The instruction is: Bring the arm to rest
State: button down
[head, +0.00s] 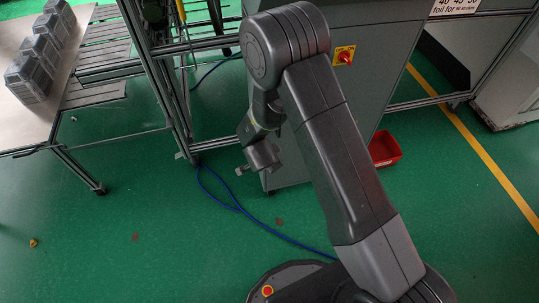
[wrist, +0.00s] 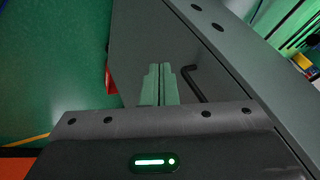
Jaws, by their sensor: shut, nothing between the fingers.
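My arm is raised and bent over at its top joint in the head view, with the forearm hanging down. My gripper (head: 242,171) is at the low end of it, in front of the grey cabinet (head: 378,75). In the wrist view my gripper (wrist: 160,68) shows its two pale fingers side by side and closed together. Nothing is held between them. The grey cabinet face (wrist: 140,40) with a dark handle (wrist: 190,82) lies beyond the fingers.
A table (head: 62,118) at the left holds several grey trays (head: 40,48). A metal frame (head: 166,85) stands next to it. A red bin (head: 385,149) sits by the cabinet. A blue cable (head: 225,205) crosses the green floor, which is open at the lower left.

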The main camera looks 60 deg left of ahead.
jog(key=v, duration=0.5)
jog(key=shift+s+r, duration=0.25)
jog(key=shift+s, duration=0.25)
jog(key=shift+a, duration=0.1)
